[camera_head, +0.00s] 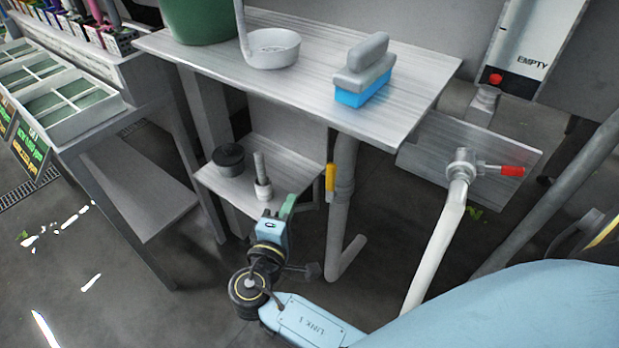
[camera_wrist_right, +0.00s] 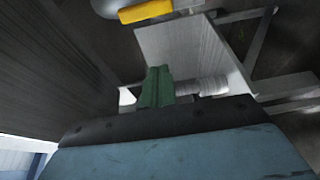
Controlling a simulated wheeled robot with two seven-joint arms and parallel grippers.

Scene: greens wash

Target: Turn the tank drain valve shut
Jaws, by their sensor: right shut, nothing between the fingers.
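A yellow lever handle (camera_head: 331,183) stands upright beside the grey drain pipe (camera_head: 345,177) under the worktop. It also shows at the top of the wrist view (camera_wrist_right: 146,11). A second valve (camera_head: 461,166) with a red lever (camera_head: 512,170) pointing right sits on a metal plate, with a pale pipe below it. I cannot tell for certain which is the tank drain valve. My right gripper (camera_head: 287,207) has green fingers, shut and empty, left of and a little below the yellow handle, apart from it. The fingers also show in the wrist view (camera_wrist_right: 157,87). My left gripper is not visible.
The worktop (camera_head: 300,62) above holds a ladle (camera_head: 272,48), a blue brush (camera_head: 362,75) and a green pot (camera_head: 203,15). A low shelf (camera_head: 225,183) near my gripper carries a dark round pot (camera_head: 229,159) and a grey cylindrical item (camera_head: 262,181). An "EMPTY" panel (camera_head: 525,45) stands top right.

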